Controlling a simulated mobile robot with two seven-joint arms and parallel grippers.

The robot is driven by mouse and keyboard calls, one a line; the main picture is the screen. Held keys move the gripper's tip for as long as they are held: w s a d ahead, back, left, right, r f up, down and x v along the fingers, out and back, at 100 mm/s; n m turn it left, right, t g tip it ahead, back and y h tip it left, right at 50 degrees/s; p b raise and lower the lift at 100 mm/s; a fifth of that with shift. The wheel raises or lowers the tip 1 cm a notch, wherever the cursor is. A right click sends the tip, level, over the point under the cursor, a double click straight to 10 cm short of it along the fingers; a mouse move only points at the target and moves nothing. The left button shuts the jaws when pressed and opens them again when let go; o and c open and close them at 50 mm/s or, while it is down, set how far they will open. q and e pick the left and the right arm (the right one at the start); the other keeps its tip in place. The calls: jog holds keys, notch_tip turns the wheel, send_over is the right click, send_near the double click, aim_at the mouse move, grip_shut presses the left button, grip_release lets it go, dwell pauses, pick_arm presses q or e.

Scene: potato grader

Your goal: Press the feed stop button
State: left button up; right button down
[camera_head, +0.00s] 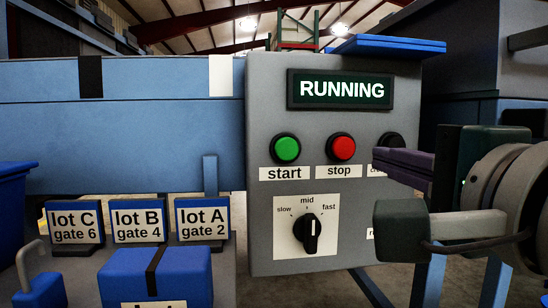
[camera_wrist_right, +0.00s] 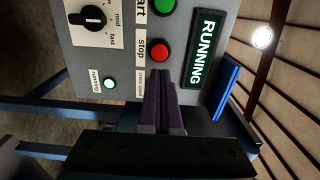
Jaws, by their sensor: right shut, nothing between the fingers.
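The red stop button (camera_head: 342,148) sits on the grey control panel (camera_head: 262,225), above its "stop" label and right of the green start button (camera_head: 286,149). The stop button also shows in the right wrist view (camera_wrist_right: 159,52). The display (camera_head: 341,90) reads RUNNING. My right gripper (camera_head: 377,162) is shut and empty, its dark purple fingers pointing at the panel just right of the stop button. In the right wrist view its fingertips (camera_wrist_right: 160,74) are beside the stop button, not over it. The gripper partly hides a dark third button (camera_head: 391,141) and its label. My left gripper is not in view.
A speed knob (camera_head: 308,233) with slow, mid and fast marks is below the buttons. A lit green lamp (camera_wrist_right: 109,84) labelled running shows in the right wrist view. Blue lot signs (camera_head: 138,220) stand left of the panel. A blue tray-like top (camera_head: 388,46) is above it.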

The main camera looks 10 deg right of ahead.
aim_at(346, 154)
jog(key=w+b, duration=0.3)
jog(key=w, duration=0.5)
jog(key=shift+w+a, duration=0.15)
jog(key=shift+w, duration=0.15)
jog(key=shift+w+r+p, duration=0.15)
jog(key=shift+w+p, duration=0.2)
jog(key=shift+p, duration=0.2)
jog(key=shift+w, duration=0.15)
jog(key=shift+f, duration=0.5)
